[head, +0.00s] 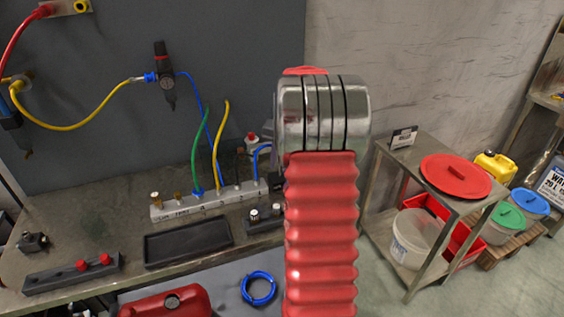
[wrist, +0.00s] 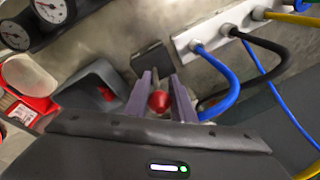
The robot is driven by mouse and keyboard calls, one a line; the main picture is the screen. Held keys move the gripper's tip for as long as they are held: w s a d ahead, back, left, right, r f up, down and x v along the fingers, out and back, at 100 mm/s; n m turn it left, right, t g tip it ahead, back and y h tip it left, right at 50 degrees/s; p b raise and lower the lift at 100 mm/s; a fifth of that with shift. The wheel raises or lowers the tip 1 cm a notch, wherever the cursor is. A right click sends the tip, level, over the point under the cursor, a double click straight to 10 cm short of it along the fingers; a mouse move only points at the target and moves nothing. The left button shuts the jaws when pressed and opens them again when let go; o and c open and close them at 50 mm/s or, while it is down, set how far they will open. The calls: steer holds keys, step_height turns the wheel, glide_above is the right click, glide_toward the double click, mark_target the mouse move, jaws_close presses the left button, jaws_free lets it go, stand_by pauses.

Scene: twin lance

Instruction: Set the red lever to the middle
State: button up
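A red ball knob (wrist: 159,101) on a thin stem, which I take as the red lever, shows in the middle of the wrist view. My gripper (wrist: 161,88) has its two purple-grey fingers on either side of the knob and stem. The fingers stand apart, with a gap between the tips and the stem inside it. Whether a finger touches the knob I cannot tell. A dark square plate (wrist: 152,58) lies just beyond the fingertips. In the head view my arm hides the gripper and the lever.
A manifold block (head: 208,204) with green, blue and yellow hoses stands on the bench; hoses also run close right of my fingers in the wrist view. A dark angled housing (wrist: 92,88) is to their left.

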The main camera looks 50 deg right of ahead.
steer(key=shift+o, duration=1.4)
steer(key=shift+s, duration=0.1)
steer(key=shift+r, duration=0.1)
steer(key=v, duration=1.3)
steer(key=shift+r, duration=0.2)
